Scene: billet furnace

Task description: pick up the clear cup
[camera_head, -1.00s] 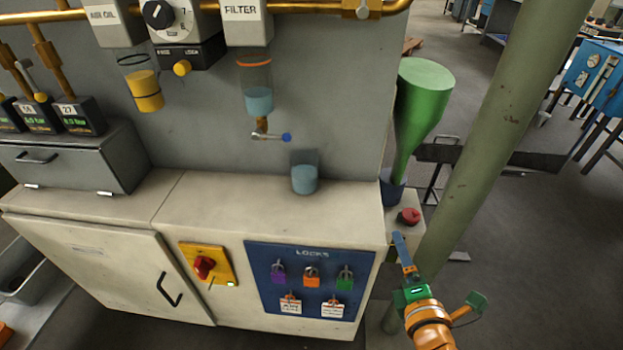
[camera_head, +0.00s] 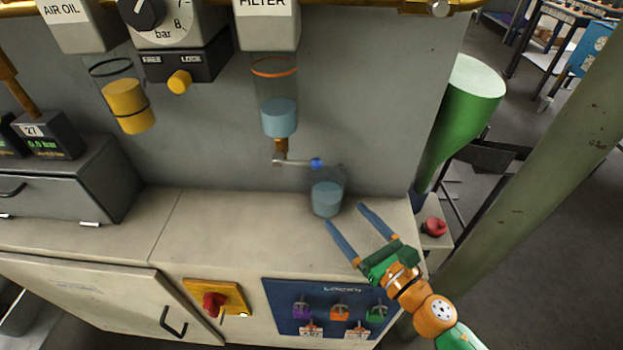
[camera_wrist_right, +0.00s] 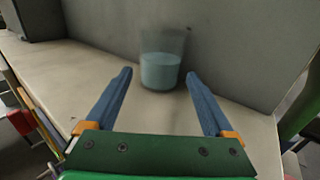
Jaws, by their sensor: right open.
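The clear cup (camera_head: 326,198) stands upright on the cabinet's top, against the grey panel and under the filter's drain valve. It holds bluish liquid in its lower part. My right gripper (camera_head: 343,213) is open and empty, with its two blue fingers pointing at the cup from the front right. In the right wrist view the cup (camera_wrist_right: 161,70) stands ahead, between the lines of the two fingers (camera_wrist_right: 158,75) and beyond their tips. The fingers do not appear to touch it. My left gripper is not in view.
The filter bowl (camera_head: 278,112) and its drain valve with a blue knob (camera_head: 316,163) hang just above the cup. A red button (camera_head: 434,227) and green funnel (camera_head: 463,112) are at the right. The cabinet top (camera_head: 230,225) left of the cup is clear.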

